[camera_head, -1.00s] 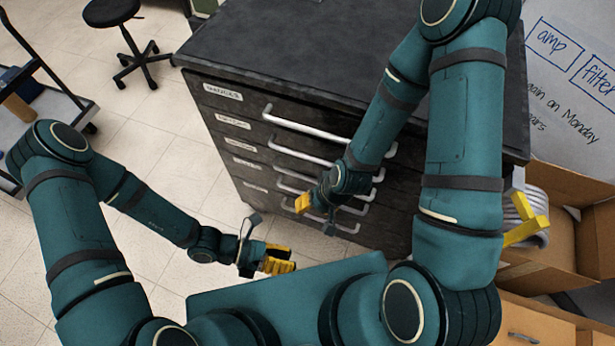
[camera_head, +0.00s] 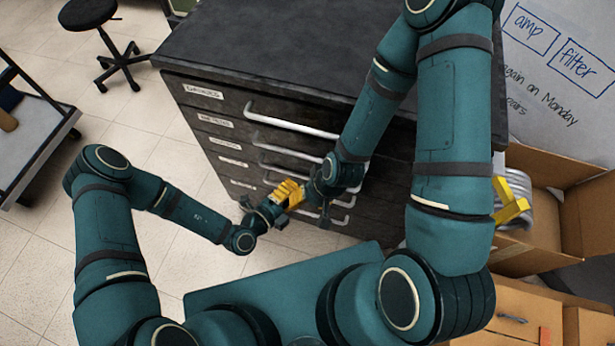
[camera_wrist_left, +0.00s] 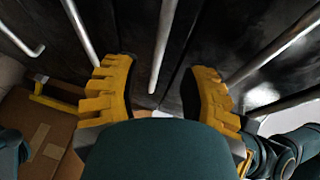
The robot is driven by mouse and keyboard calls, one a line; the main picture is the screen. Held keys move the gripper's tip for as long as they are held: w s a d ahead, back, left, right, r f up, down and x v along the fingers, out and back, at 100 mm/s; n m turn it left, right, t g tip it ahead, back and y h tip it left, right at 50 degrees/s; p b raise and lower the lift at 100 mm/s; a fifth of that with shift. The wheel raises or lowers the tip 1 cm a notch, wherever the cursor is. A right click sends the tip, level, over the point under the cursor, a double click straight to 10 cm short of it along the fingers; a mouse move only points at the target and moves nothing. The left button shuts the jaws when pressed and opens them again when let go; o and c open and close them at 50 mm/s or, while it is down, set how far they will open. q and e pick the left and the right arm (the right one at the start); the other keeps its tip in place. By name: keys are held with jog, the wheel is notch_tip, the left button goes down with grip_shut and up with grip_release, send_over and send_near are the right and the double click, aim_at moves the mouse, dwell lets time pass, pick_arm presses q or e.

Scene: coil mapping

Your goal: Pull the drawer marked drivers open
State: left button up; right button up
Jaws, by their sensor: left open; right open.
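A dark drawer cabinet (camera_head: 270,75) stands ahead with several closed drawers, each with a pale bar handle. White labels (camera_head: 205,92) sit at their left ends; the lettering is too small to read, so I cannot tell which says drivers. My left gripper (camera_head: 289,191) is at the cabinet front by the middle-lower handles. In the left wrist view it (camera_wrist_left: 160,82) is open, with one bar handle (camera_wrist_left: 163,45) running between its yellow fingers; contact is not visible. My right gripper (camera_head: 318,200) is close beside it at the lower handles, mostly hidden by its own wrist.
Cardboard boxes (camera_head: 545,255) stand right of the cabinet, one holding a coil. A whiteboard (camera_head: 560,60) with writing is behind them. A stool (camera_head: 103,40) and a cart (camera_head: 40,150) are at the left.

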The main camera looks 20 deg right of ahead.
aim_at(307, 176)
pick_arm(q)
jog(key=b+x, duration=0.1)
jog(key=x, duration=0.6)
jog(key=shift+d, duration=0.1)
jog(key=shift+o, duration=0.3)
grip_shut()
